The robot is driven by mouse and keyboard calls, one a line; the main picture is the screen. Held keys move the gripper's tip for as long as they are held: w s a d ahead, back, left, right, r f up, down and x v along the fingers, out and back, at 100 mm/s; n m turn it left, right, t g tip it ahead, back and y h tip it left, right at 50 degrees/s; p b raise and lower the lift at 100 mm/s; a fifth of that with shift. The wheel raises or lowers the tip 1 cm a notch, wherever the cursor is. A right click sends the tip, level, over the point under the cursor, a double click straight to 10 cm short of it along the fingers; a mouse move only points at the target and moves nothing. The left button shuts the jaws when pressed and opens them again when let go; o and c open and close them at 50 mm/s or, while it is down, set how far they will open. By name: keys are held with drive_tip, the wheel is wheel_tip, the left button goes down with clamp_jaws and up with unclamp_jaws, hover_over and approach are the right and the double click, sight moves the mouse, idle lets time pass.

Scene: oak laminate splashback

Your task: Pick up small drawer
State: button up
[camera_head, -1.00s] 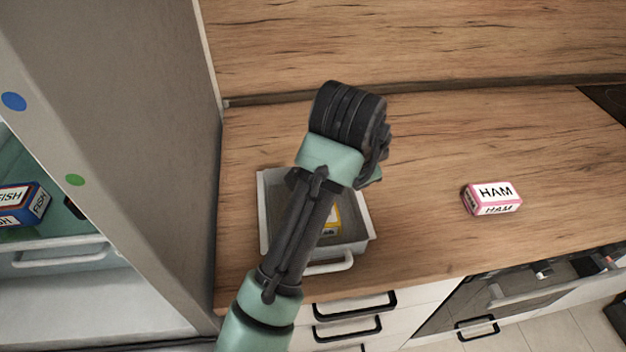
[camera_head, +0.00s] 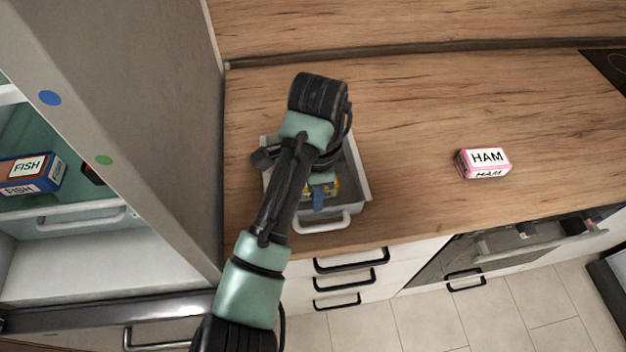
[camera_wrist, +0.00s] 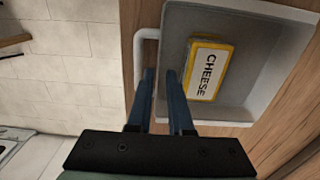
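The small drawer (camera_head: 361,180) is a grey open-topped bin with a pale rim and a white handle (camera_head: 322,224) at its front. It sits on the wooden counter, partly hidden behind my arm. A yellow cheese box (camera_wrist: 208,70) lies inside the drawer (camera_wrist: 278,102). My gripper (camera_wrist: 160,74) is open at the drawer's handle side. In the wrist view, one blue finger appears over the handle (camera_wrist: 140,62) side and the other over the drawer's interior. The front rim runs between them. Contact cannot be told.
A pink ham box (camera_head: 484,163) lies on the counter (camera_head: 420,110) to the right. An open fridge (camera_head: 165,140) stands close on the left, with fish boxes (camera_head: 30,173) inside. Closed drawers (camera_head: 350,275) are below. The counter between drawer and ham is clear.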

sight(320, 218)
drive_tip(key=shift+d+f+p, duration=0.2)
drive_tip(key=shift+f+p, duration=0.1)
drive_tip(key=shift+f, duration=1.05)
drive_tip(key=shift+d+f+p, duration=0.2)
drive_tip(key=shift+f+p, duration=0.05)
drive_tip(key=shift+f, duration=1.1)
clamp_jaws()
drive_tip(key=shift+r, duration=0.15)
